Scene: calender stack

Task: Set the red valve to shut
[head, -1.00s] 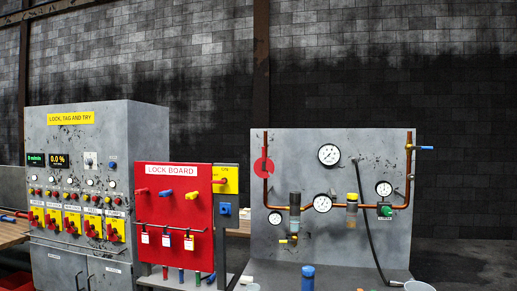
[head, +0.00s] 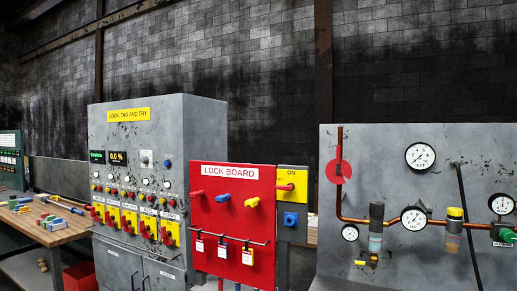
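A red valve handle (head: 339,158) stands upright on the copper pipe at the left side of the grey pipe panel (head: 400,150). A round red plate (head: 331,172) sits behind it. The handle looks in line with the vertical pipe, though it is small in the picture. Neither of my grippers is in the head view.
The red lock board (head: 232,220) and a grey cabinet (head: 190,125) labelled "LOCK, TAG AND TRY" stand left of the panel. A wooden bench (head: 60,232) with coloured items is at far left. Gauges, including one large gauge (head: 420,156), are on the panel.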

